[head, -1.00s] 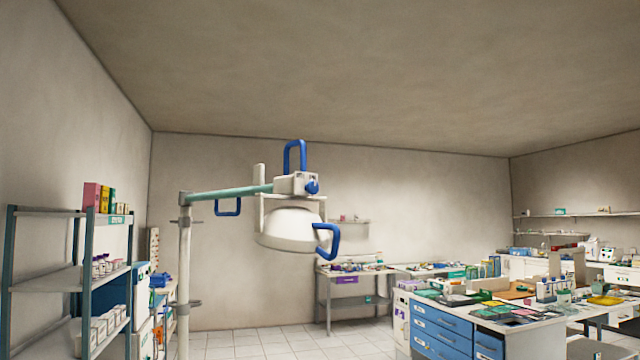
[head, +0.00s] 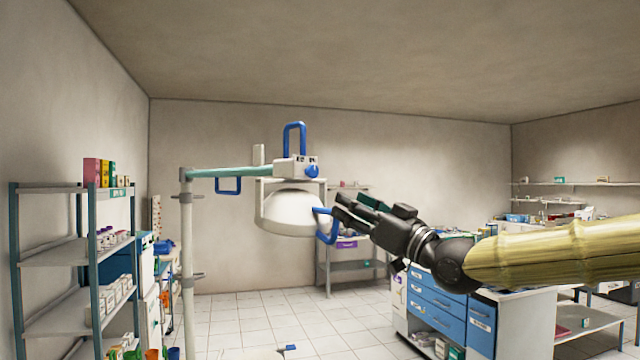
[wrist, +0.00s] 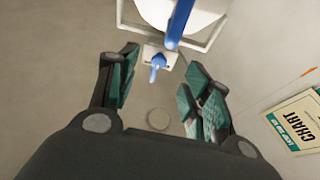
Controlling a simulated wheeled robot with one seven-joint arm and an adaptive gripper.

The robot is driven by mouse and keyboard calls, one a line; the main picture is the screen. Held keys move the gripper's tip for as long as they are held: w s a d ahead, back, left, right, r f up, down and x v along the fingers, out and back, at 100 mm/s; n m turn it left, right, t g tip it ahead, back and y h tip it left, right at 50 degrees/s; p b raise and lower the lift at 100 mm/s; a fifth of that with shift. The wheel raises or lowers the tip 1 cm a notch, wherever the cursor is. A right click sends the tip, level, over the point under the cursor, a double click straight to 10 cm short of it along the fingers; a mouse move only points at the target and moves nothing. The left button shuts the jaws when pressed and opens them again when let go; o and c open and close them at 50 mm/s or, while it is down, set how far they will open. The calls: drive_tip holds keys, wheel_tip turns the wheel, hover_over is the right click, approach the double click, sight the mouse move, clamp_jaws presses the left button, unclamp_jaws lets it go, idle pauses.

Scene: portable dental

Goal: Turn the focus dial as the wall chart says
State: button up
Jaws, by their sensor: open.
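The dental lamp (head: 292,212) hangs from a teal arm on a white post. A blue dial (head: 312,171) sits on the white housing above the lamp; it also shows in the wrist view (wrist: 157,68), pointer-shaped on a white plate. My gripper (head: 342,212) is open and empty, right of the lamp and lower than the dial, its fingers overlapping the blue side handle (head: 322,228) in the picture. In the wrist view the dial shows between my spread fingers (wrist: 160,85), apart from them. A cream wall chart (wrist: 298,122) is cut off at the right edge there; its smaller text is unreadable.
A blue loop handle (head: 294,138) stands above the housing. A shelf rack (head: 75,262) is at left. A blue drawer cabinet (head: 440,310) stands below my arm at right. The tiled floor (head: 235,320) before the lamp is mostly clear.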

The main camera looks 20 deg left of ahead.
sight(315, 173)
drive_tip(key=w+a+r+p, duration=0.1)
drive_tip(key=a+r, duration=0.1)
drive_tip(key=w+a+r+p, duration=0.1)
drive_tip(key=a+r, duration=0.1)
drive_tip(key=a, duration=0.1)
drive_tip(key=w+a+r+p, duration=0.1)
drive_tip(key=a+r+p, duration=0.1)
drive_tip(key=shift+w+a+r, duration=0.1)
drive_tip(key=shift+w+a, duration=0.1)
drive_tip(key=shift+w, duration=0.05)
drive_tip(key=shift+w+a+r+y, duration=0.15)
drive_tip(key=shift+w+a+y, duration=0.2)
drive_tip(key=shift+a, duration=0.25)
drive_tip(key=c, duration=1)
drive_tip(key=shift+c, duration=0.2)
